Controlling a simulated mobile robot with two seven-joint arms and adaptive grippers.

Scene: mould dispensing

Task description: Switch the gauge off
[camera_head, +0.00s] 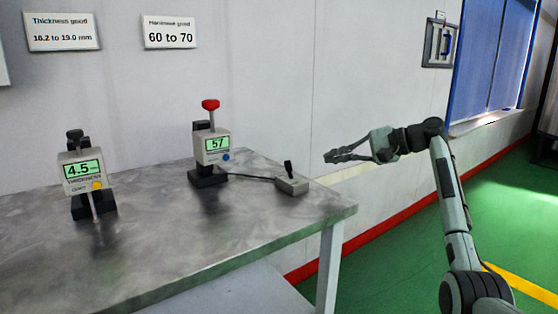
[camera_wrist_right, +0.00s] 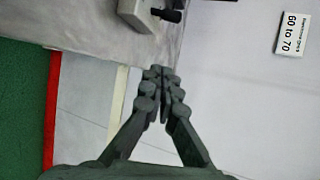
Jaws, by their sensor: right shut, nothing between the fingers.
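The hardness gauge (camera_head: 213,148) stands on the metal table, with a red knob on top and a lit green display reading 57. A cable runs from it to a small grey switch box (camera_head: 291,185) with a black lever (camera_head: 288,168) sticking up, near the table's right end. Part of the box (camera_wrist_right: 134,14) and its lever (camera_wrist_right: 172,15) show at the top of the right wrist view. My right gripper (camera_head: 331,157) is shut and empty, in the air to the right of the switch box, apart from it. My left gripper is out of view.
A thickness gauge (camera_head: 82,172) with a lit display reading 4.5 stands at the left of the table (camera_head: 150,240). Two signs hang on the wall: thickness (camera_head: 62,32) and hardness (camera_head: 170,32). Bare table lies in front of the hardness gauge.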

